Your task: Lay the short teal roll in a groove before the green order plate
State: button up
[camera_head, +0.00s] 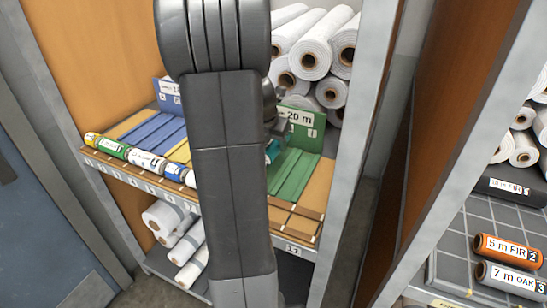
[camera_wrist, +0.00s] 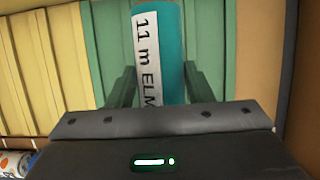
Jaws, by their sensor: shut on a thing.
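The teal roll (camera_wrist: 176,45) has a white label reading "11 m ELM" and lies between the two fingers of my gripper (camera_wrist: 160,85) in the wrist view. My gripper is shut on it. In the head view only a bit of the teal roll (camera_head: 272,151) shows beside my arm, which hides most of the gripper. The green order plate (camera_head: 302,117), reading "20 m", stands at the back of the green grooves (camera_head: 293,176). The green grooves (camera_wrist: 104,40) also show under the roll in the wrist view. I cannot tell whether the roll touches them.
Yellow grooves (camera_wrist: 45,60) adjoin the green ones, with blue grooves (camera_head: 155,135) further left and a blue plate (camera_head: 167,95) behind. Several labelled rolls (camera_head: 145,160) line the shelf's front edge. White rolls (camera_head: 312,50) are stacked behind. A grey post (camera_head: 362,120) bounds the right.

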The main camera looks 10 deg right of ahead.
notch_tip(320, 180, down, 6)
jog(key=shift+r, duration=0.15)
dwell(0.3)
jog(key=o, duration=1.1)
jog(key=shift+r, duration=0.1)
jog(key=v, duration=1.2)
jog(key=shift+s, duration=0.1)
